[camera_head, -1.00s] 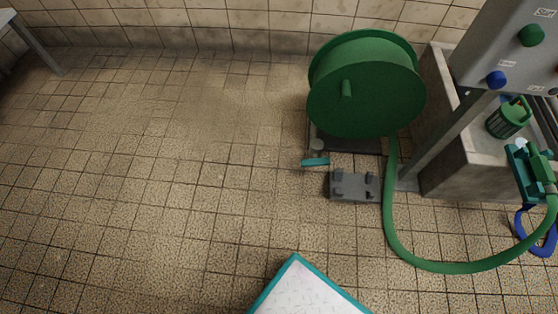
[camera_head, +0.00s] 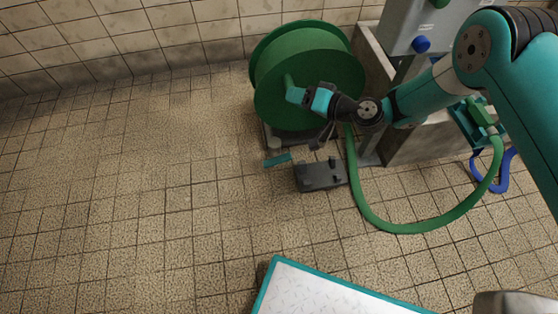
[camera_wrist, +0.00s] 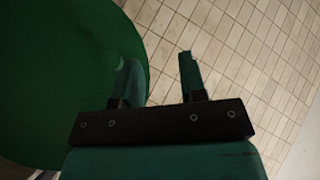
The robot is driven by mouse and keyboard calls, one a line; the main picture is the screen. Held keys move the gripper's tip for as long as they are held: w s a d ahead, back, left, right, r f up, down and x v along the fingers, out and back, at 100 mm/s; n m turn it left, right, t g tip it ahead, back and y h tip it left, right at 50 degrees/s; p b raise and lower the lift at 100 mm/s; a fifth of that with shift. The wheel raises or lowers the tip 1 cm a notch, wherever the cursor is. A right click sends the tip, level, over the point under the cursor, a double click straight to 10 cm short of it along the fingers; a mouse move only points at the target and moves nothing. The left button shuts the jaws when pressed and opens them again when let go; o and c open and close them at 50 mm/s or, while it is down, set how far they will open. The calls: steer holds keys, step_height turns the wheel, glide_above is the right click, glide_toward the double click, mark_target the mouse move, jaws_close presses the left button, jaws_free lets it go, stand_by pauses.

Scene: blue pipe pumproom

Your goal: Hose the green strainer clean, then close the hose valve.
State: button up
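The green hose reel (camera_head: 305,55) stands by the wall, with a small crank handle (camera_head: 289,80) on its face. My gripper (camera_head: 298,95) is in front of that face, close to the handle; I cannot tell if they touch. In the wrist view its two fingers (camera_wrist: 158,75) are apart, with tiled floor showing between them, and the reel (camera_wrist: 60,80) fills the left. The green hose (camera_head: 400,228) loops from the reel to a teal holder (camera_head: 462,125) at the right. A teal lever (camera_head: 278,160) sits low before the reel; I cannot tell whether it is the hose valve. The strainer is not visible.
A grey floor block (camera_head: 320,176) lies before the reel. A grey box (camera_head: 405,25) with a blue knob (camera_head: 421,44) stands above a trough (camera_head: 400,150), partly behind my arm. A blue hose (camera_head: 503,180) hangs at the right. Open tiled floor (camera_head: 130,190) lies left.

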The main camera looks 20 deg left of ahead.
steer(key=s+d+f+m+t, duration=0.1)
steer(key=s+f+m+t, duration=0.15)
steer(key=f, duration=0.55)
steer(key=s+d+f+m+t, duration=0.1)
steer(key=s+f+m, duration=0.15)
steer(key=f, duration=0.55)
steer(key=m+t+h, duration=0.2)
steer(key=m+t, duration=0.2)
glide_toward(279, 160)
steer(key=shift+g, duration=0.25)
steer(key=shift+b+x, duration=5.15)
steer(key=shift+b, duration=3.85)
steer(key=shift+d+f, duration=0.1)
steer(key=shift+f, duration=0.05)
jaws_close()
